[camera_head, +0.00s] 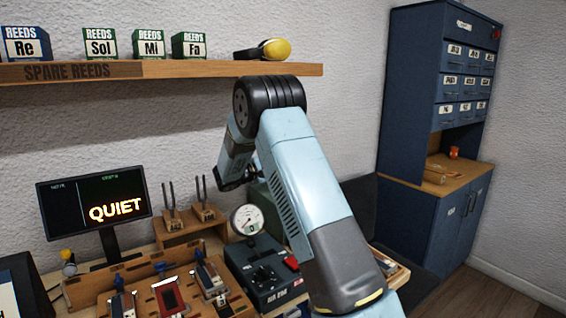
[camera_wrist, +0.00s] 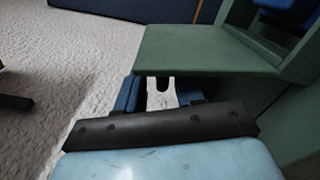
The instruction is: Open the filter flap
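A green box (camera_head: 273,205) stands behind my arm in the head view, mostly hidden by it. In the wrist view a flat green panel (camera_wrist: 205,50) juts across the middle, beside a green frame (camera_wrist: 300,58) with a dark recess. I cannot tell for sure whether this panel is the filter flap or a fixed part of the box. My gripper (camera_wrist: 160,90) is just below the panel's near edge in the wrist view. Blue parts and a pale notched piece show there. Its fingertips are partly hidden, and contact with the panel cannot be made out.
A dark control box (camera_head: 265,275) with a gauge (camera_head: 247,220) stands left of my arm. A monitor (camera_head: 93,203) reads QUIET. A wooden shelf (camera_head: 200,68) runs above, with reed boxes on it. A blue cabinet (camera_head: 415,90) stands at right. Pale wall (camera_wrist: 60,75) fills the wrist view's left.

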